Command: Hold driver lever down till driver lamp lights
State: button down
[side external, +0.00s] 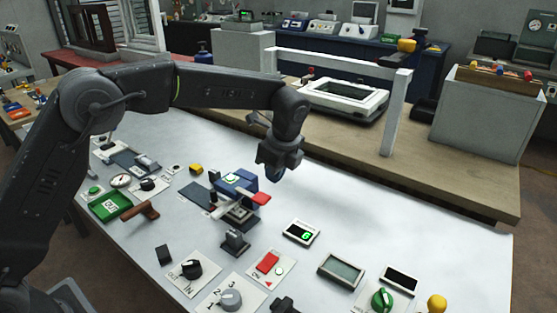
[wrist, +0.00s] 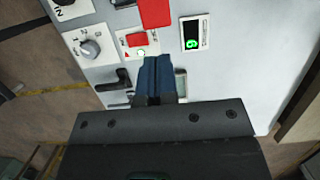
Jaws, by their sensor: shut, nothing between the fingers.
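A blue device (side external: 238,182) stands on the white table, with a red-ended lever (side external: 262,198) reaching out to its right. I take this as the driver lever, though no label is readable. A small pale green-and-white spot on the blue top may be its lamp; I cannot tell if it is lit. My gripper (side external: 274,175) hangs above the table, right of the blue device and apart from the lever. In the wrist view its blue fingers (wrist: 158,72) are shut together and empty. A red block at the top edge (wrist: 155,12) appears to be the lever end.
A display with a green digit (side external: 302,232), a red switch (side external: 268,262), a grey knob (side external: 230,299) and a grey screen (side external: 341,270) lie in front. A white frame (side external: 390,110) stands on the wooden bench behind.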

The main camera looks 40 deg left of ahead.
jog(key=v, duration=0.4)
jog(key=shift+d, duration=0.15)
jog(key=s+a+r+n+t+h, duration=0.1)
jog(key=s+a+r+n, duration=0.2)
jog(key=s+r+n, duration=0.35)
jog(key=s+a+r+n+t+h, duration=0.1)
jog(key=s+a+r+n+t, duration=0.2)
jog(key=s, duration=0.6)
jog(key=s+a+f+n, duration=0.1)
jog(key=s+f+n, duration=0.1)
jog(key=s+n, duration=0.2)
jog(key=s+a+f+n+t, duration=0.1)
jog(key=s+n, duration=0.3)
jog(key=s, duration=0.6)
jog(key=shift+s+a+f+t+h, duration=0.3)
jog(key=shift+s+a+f+h, duration=0.1)
jog(key=shift+a+f, duration=0.45)
